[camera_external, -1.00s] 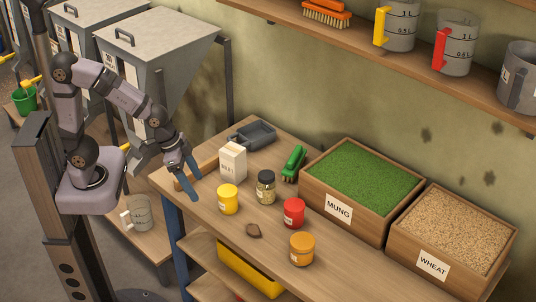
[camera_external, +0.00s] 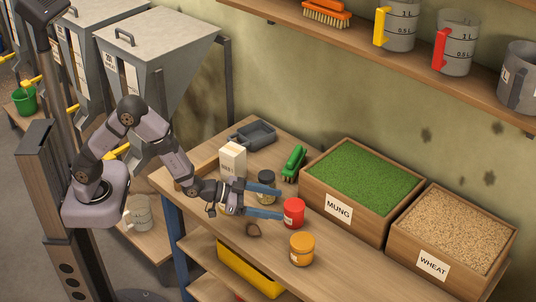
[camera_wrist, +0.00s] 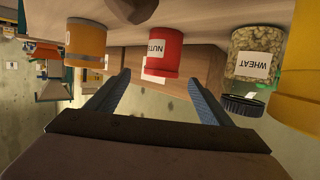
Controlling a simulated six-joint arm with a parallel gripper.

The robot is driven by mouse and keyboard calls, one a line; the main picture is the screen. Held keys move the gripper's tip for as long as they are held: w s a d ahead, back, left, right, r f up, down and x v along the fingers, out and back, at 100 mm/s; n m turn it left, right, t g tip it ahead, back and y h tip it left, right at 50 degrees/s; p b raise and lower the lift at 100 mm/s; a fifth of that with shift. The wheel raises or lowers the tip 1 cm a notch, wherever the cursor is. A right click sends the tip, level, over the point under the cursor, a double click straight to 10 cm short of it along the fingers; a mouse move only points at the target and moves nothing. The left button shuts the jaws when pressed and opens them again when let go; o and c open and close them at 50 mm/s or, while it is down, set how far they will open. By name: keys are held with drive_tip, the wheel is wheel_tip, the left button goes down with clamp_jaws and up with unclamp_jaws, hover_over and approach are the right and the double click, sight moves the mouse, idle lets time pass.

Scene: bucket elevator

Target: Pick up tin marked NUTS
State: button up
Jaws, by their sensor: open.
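The red tin (camera_external: 293,214) stands upright on the bench; in the wrist view it is the red tin (camera_wrist: 165,48) with a white label whose visible letters begin "NU". My gripper (camera_external: 279,203) is low over the bench, its blue fingers pointing toward the red tin from the left. The fingers are open and apart. In the wrist view, the tin lies ahead between the two fingertips (camera_wrist: 158,79), with nothing held. The far side of the tin is hidden.
A glass jar marked WHEAT (camera_wrist: 255,62) and a yellow tin (camera_wrist: 298,95) are close on one side; an orange tin (camera_external: 302,249) is on the other. A dark stone-like lump (camera_external: 254,230) lies nearby. The MUNG crate (camera_external: 339,209) stands behind.

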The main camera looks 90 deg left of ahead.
sight(289, 204)
drive_tip(key=shift+x, duration=1.1)
drive_tip(key=shift+w+p, duration=0.15)
drive_tip(key=shift+p, duration=0.2)
drive_tip(key=shift+p+x, duration=0.75)
drive_tip(key=shift+x, duration=1.7)
drive_tip(key=shift+a, duration=0.15)
drive_tip(key=shift+c, duration=0.7)
drive_tip(key=shift+r, duration=0.1)
drive_tip(key=c, duration=1.3)
drive_tip(key=shift+r, duration=0.1)
